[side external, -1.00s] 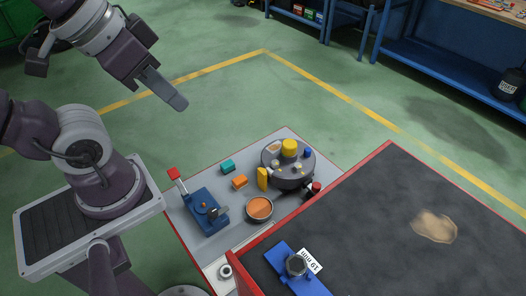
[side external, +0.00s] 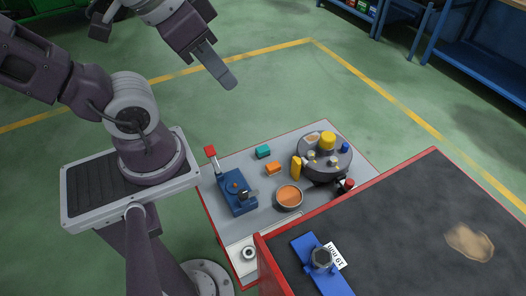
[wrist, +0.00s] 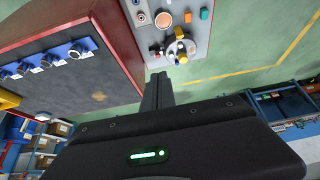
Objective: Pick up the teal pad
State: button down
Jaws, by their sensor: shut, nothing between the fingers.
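The teal pad (side external: 263,152) is a small block lying on the grey tray top (side external: 235,161), near its far left edge in the side external view. It also shows in the wrist view (wrist: 204,14) near the top. My gripper (side external: 231,84) is shut and empty, with its fingers pressed together. It is held in the air, up and to the left of the pad in the side view and well apart from it. In the wrist view the shut fingers (wrist: 157,76) point toward the grey top, below and left of the pad.
An orange block (side external: 273,168) lies close to the pad. A round grey turntable (side external: 340,164) with several small pieces, a yellow upright block (side external: 296,167), an orange bowl (side external: 289,197) and a blue lever device (side external: 236,193) share the top. A red-edged black bench (side external: 400,220) stands in front.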

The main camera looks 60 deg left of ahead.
jog(key=c, duration=0.6)
grip_release()
jog(key=shift+c, duration=0.2)
